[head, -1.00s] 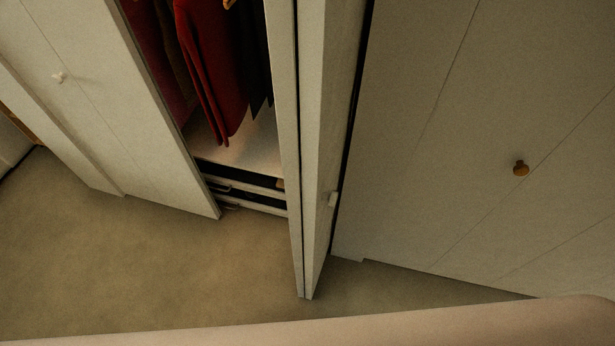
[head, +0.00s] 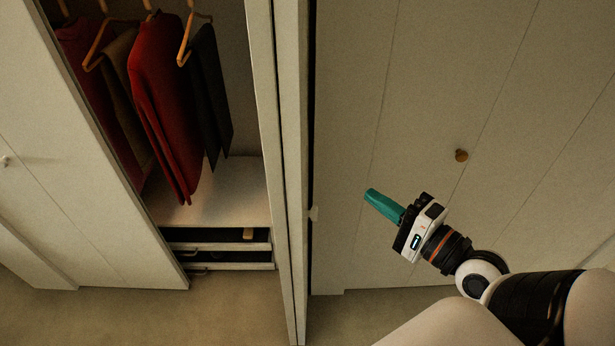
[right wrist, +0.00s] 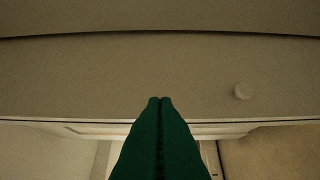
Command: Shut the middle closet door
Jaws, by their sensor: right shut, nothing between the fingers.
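The middle closet door (head: 292,120) is a pale folding door. It stands folded open and juts out, seen nearly edge-on in the head view. Its small white knob (head: 314,213) is on the right-hand face. In the right wrist view the door panel (right wrist: 90,80) spans the picture, with the knob (right wrist: 243,91) right of the fingers. My right gripper (head: 372,196), with green fingers, is shut and empty, to the right of the door and apart from it in the head view. The fingertips (right wrist: 160,102) point toward the panel; whether they touch it is unclear. My left gripper is not in view.
The open closet bay holds hanging clothes (head: 165,105) and drawers (head: 220,250). A shut door with a brown knob (head: 461,155) lies at the right, behind my right arm. Another pale door (head: 60,140) is at the left. Carpet (head: 230,310) in front is clear.

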